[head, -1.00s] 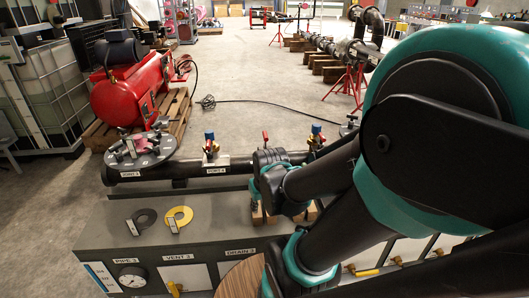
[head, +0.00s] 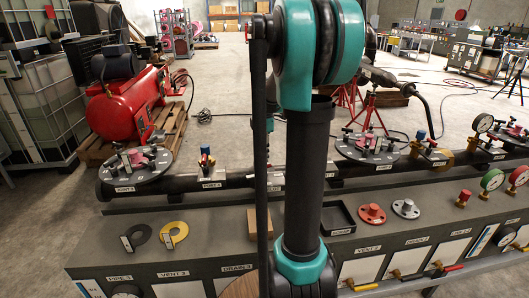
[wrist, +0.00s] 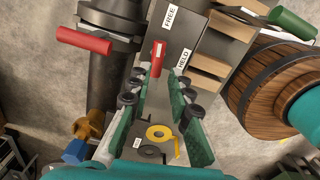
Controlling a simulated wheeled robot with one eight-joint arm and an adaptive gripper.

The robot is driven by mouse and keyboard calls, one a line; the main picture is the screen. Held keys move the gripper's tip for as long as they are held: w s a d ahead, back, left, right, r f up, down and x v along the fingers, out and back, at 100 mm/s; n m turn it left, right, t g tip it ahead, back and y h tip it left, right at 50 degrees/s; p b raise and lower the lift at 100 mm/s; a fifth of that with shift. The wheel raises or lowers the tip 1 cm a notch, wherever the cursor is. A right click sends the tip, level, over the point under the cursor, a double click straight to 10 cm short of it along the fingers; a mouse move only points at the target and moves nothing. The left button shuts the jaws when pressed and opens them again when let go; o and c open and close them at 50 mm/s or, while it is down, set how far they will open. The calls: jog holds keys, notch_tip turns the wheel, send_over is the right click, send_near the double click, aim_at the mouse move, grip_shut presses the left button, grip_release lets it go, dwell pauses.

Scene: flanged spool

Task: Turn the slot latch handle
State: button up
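A small red handle (wrist: 158,53), apparently the slot latch handle, shows in the wrist view on a grey block beside the labels FREE and HELD. My gripper (wrist: 158,78) has its two green fingers with black rollers spread apart, with a clear gap between them. The red handle lies ahead, in line with this gap. I cannot tell whether a fingertip touches it. In the head view my arm stands upright across the middle and hides the gripper and the latch. The wooden spool flange (wrist: 268,90) is at the right of the wrist view; its edge shows in the head view (head: 240,288).
A dark pipe (wrist: 112,65) with a red handle (wrist: 84,40) runs left of the fingers. A blue-capped valve (wrist: 76,150) is at lower left. Yellow (head: 173,235) and black (head: 139,239) rings lie on the bench. A black tray (head: 337,217) sits right of my arm.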

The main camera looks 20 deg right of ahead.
aim_at(264, 166)
jog(key=shift+w+d+r, duration=0.1)
jog(key=shift+w+d, duration=0.1)
jog(key=shift+w, duration=0.05)
jog(key=shift+n, duration=0.3)
notch_tip(264, 166, down, 7)
jog(key=shift+r, duration=0.15)
jog(key=shift+w+m, duration=0.1)
jog(key=shift+m, duration=0.3)
jog(key=m, duration=2.1)
jog(key=shift+m, duration=0.3)
jog(key=n, duration=0.2)
jog(key=shift+n, duration=0.4)
notch_tip(264, 166, up, 7)
jog(key=shift+f, duration=0.1)
